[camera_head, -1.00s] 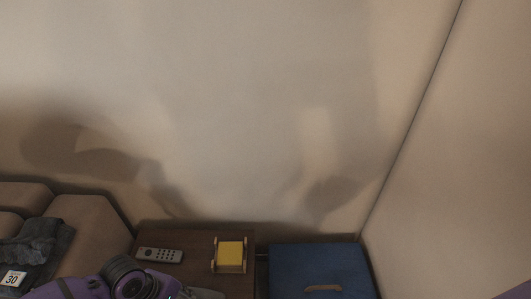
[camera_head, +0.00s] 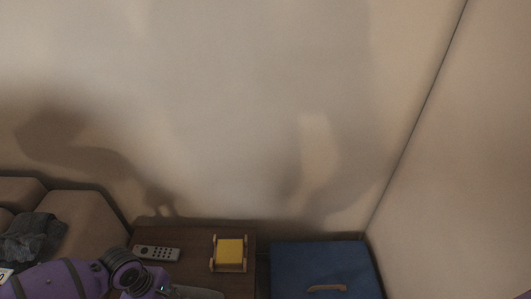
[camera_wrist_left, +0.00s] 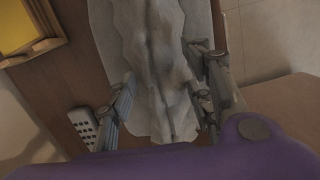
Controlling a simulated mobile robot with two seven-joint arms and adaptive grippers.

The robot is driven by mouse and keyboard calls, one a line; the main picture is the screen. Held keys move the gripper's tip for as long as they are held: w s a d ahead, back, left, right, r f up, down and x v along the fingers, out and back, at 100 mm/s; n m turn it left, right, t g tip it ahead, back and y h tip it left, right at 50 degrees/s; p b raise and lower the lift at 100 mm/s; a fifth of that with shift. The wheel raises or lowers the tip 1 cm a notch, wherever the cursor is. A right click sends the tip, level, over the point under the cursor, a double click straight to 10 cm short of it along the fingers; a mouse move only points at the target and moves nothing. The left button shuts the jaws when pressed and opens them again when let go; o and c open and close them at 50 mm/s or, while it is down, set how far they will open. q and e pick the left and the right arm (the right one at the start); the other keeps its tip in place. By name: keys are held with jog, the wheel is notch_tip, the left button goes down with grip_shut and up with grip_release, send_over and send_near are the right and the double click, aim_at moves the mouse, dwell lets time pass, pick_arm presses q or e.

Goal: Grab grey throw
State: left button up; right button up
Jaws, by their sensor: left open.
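The grey throw (camera_wrist_left: 150,60) is a light grey, wrinkled cloth lying on the brown wooden side table in the left wrist view. A small grey edge of it (camera_head: 195,292) shows at the bottom of the head view, beside my purple left arm. My left gripper (camera_wrist_left: 162,80) is open, with one finger on each side of the cloth. I cannot tell whether the fingers touch it. My right gripper is not in view.
The side table (camera_head: 195,245) holds a grey remote (camera_head: 156,253) and a wooden holder with a yellow block (camera_head: 230,252). A blue box (camera_head: 325,265) stands to its right. A dark grey garment (camera_head: 35,237) lies on the brown sofa (camera_head: 90,220) at left. A wall stands behind.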

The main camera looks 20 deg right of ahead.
pick_arm(q)
grip_shut()
dwell(0.3)
jog(key=shift+r, duration=0.15)
